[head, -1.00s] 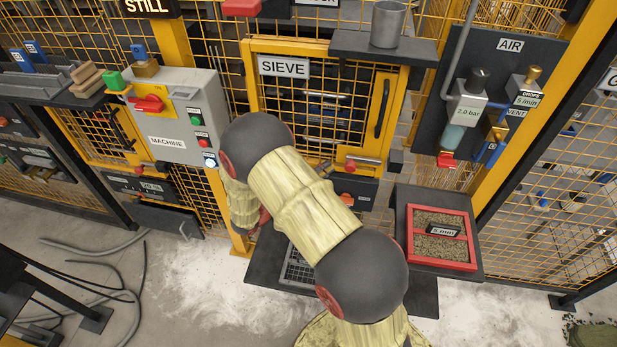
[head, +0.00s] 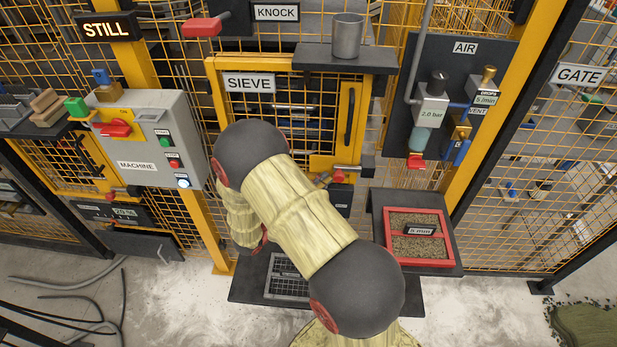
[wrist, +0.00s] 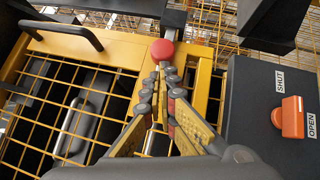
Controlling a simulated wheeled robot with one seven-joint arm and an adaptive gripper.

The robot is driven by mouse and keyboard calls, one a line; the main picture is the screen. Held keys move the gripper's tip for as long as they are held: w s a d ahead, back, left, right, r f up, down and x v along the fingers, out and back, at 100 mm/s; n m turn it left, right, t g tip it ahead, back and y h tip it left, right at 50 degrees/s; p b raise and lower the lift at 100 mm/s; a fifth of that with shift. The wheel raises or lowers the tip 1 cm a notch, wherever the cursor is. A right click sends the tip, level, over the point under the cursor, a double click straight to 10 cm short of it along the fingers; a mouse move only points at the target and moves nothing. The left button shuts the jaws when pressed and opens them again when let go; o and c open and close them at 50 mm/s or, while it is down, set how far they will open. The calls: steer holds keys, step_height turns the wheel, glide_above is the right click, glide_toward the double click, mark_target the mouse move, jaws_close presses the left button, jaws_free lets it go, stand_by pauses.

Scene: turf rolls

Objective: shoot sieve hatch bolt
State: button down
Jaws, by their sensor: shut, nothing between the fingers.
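The sieve hatch is a yellow-framed mesh door under the SIEVE sign (head: 249,83), and it looks closed in its frame. Its bolt has a red knob (wrist: 162,51), which shows just beyond my fingertips in the wrist view. In the head view the bolt's red knob (head: 339,177) is at the hatch's lower right, beside a short metal rod. My gripper (wrist: 164,72) is shut and empty, its fingertips close to the knob. I cannot tell whether they touch it. In the head view my arm hides most of the gripper and the hatch's lower left.
A dark box with an orange switch (wrist: 291,117) marked SHUT and OPEN stands right of my fingers. A black handle (wrist: 61,36) is on the hatch. A red-framed tray (head: 418,262) sits on a shelf at right. A metal cup (head: 347,37) stands above the hatch.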

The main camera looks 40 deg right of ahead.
steer(key=shift+f, duration=0.1)
stand_by(0.3)
steer(key=w+v, duration=0.2)
steer(key=v, duration=1)
steer(key=shift+w+a+f+p, duration=0.25)
steer(key=shift+p, duration=0.15)
